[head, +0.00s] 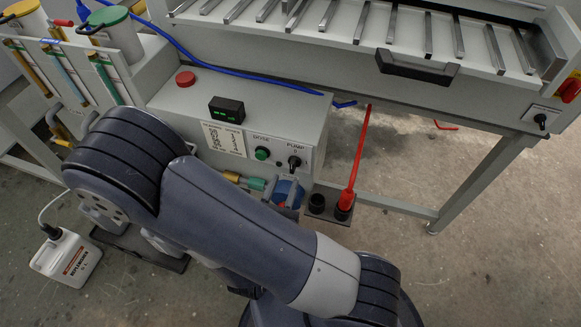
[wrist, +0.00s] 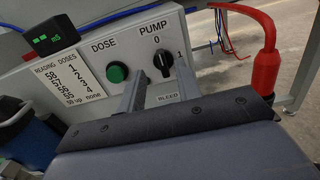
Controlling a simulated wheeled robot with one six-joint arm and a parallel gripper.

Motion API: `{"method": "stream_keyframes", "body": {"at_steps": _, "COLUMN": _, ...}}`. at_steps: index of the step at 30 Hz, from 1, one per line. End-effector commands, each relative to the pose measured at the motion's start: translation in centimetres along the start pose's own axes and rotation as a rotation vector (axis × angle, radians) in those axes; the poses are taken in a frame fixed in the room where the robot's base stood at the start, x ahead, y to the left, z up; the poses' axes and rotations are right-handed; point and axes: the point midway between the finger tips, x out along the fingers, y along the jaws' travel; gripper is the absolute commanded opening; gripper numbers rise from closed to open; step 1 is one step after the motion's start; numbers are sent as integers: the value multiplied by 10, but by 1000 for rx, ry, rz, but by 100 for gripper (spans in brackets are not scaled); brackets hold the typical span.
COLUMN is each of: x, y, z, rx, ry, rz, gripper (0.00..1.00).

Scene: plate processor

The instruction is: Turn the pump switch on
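The pump switch (wrist: 163,62) is a black rotary knob on a light grey panel, under the label PUMP, with 0 above it and 1 to its right. Its handle looks roughly upright, towards the 0. The switch also shows in the head view (head: 294,161), at the right end of the control box. My gripper (wrist: 160,70) is open, with its two grey fingers apart, one on each side of the switch in the wrist view. Whether they touch the knob I cannot tell. In the head view my arm hides most of the gripper.
A green DOSE button (wrist: 117,72) sits left of the switch. A small black display (head: 227,109) and a red button (head: 185,79) are on the box top. A red hose (wrist: 265,65) stands close on the right. A blue object (wrist: 25,135) is at lower left.

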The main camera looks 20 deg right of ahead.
Motion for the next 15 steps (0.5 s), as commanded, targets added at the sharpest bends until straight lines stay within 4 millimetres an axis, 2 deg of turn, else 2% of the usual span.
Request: {"method": "stream_keyframes", "body": {"at_steps": 15, "x": 49, "y": -1, "z": 0, "rx": 1, "ry": 0, "rz": -4, "gripper": 33}}
